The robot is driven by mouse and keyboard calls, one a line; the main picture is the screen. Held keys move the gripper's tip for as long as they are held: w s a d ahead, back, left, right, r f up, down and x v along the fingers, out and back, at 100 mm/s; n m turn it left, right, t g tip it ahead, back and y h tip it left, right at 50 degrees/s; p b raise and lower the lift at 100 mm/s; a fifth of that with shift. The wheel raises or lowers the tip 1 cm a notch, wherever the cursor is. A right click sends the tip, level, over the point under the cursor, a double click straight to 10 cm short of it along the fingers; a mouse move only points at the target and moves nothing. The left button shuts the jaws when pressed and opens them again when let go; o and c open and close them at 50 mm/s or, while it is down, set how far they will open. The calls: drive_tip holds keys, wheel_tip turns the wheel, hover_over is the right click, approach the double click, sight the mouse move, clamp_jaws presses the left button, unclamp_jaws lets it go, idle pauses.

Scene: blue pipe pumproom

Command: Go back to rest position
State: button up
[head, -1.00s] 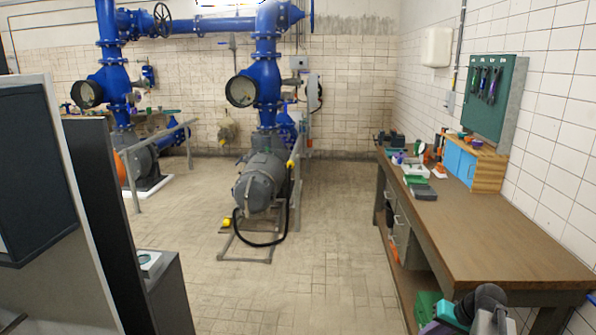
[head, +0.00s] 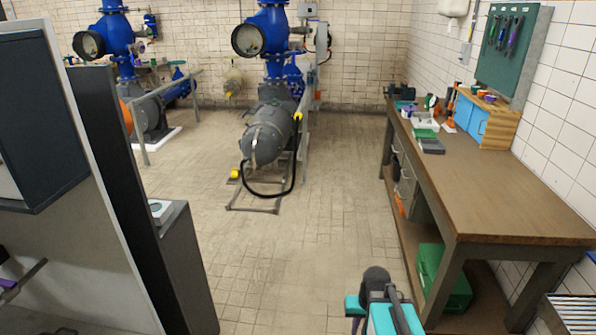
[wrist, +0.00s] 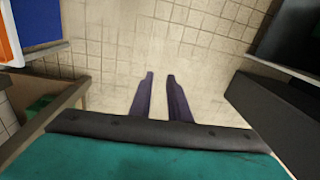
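In the wrist view my gripper (wrist: 160,76) has two dark purple fingers with a gap between them. Nothing shows between the fingers, only the pale tiled floor (wrist: 205,45) beyond. The teal gripper body fills the bottom of that view. In the head view, teal and dark grey parts of my arm show at the bottom, left of the workbench (head: 520,195). The fingers cannot be made out there.
A green crate (head: 445,278) sits under the workbench at right. A dark-fronted cabinet (head: 112,190) stands at left. The grey pump (head: 267,135) stands on a frame at the back. The middle floor (head: 330,215) is clear.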

drive_tip(key=s+a+f+g+b, duration=0.1)
drive_tip(key=s+f+g+b, duration=0.2)
drive_tip(key=s+f+b, duration=0.4)
drive_tip(key=s+a+f+g+b, duration=0.1)
drive_tip(key=s+f+b, duration=0.6)
drive_tip(key=s+f, duration=1.3)
wheel_tip(320, 180, down, 8)
drive_tip(key=shift+a+r+n+g+h+b, duration=0.15)
drive_tip(key=shift+a+n+g+h+b, duration=0.2)
drive_tip(key=shift+g, duration=0.55)
drive_tip(key=shift+s+d, duration=0.1)
drive_tip(key=shift+d, duration=0.05)
